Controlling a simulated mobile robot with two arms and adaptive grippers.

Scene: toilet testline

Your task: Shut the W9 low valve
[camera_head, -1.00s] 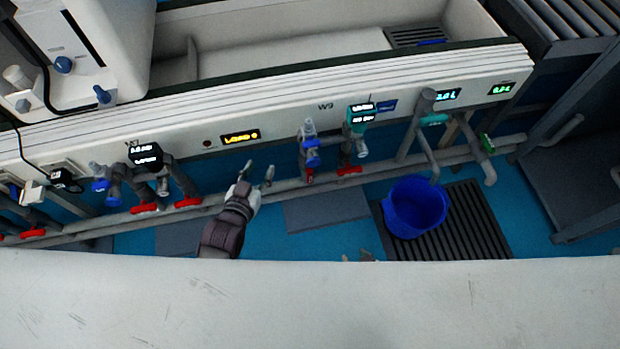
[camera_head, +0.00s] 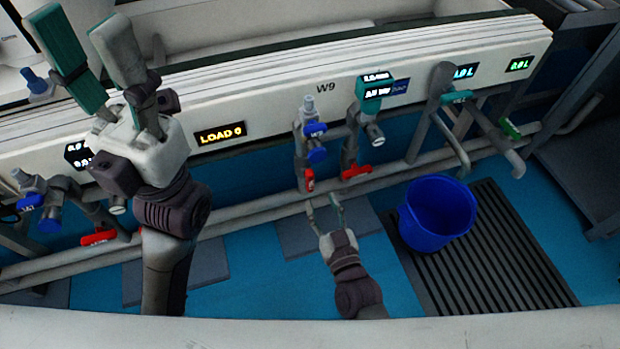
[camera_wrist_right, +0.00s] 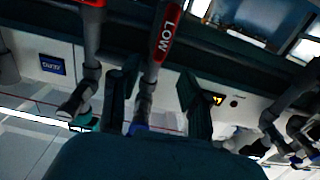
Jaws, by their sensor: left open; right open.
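The W9 low valve has a red handle (camera_head: 309,180) on the left W9 pipe, below a blue valve knob (camera_head: 316,155). In the right wrist view the red handle marked LOW (camera_wrist_right: 167,32) points along its pipe, beyond and roughly between my fingers. My right gripper (camera_head: 323,201) is open and empty, just below the handle in the head view and apart from it. Its fingers also frame the right wrist view (camera_wrist_right: 158,98). My left gripper (camera_head: 90,62) is open and raised at the left, close to the head camera and far from the valve.
A second red handle (camera_head: 356,171) lies crosswise on the neighbouring W9 pipe. A blue bucket (camera_head: 437,213) stands on a dark floor grate (camera_head: 500,255) at the right. A long grey pipe (camera_head: 250,212) runs low along the bench. W7 valves are at the left.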

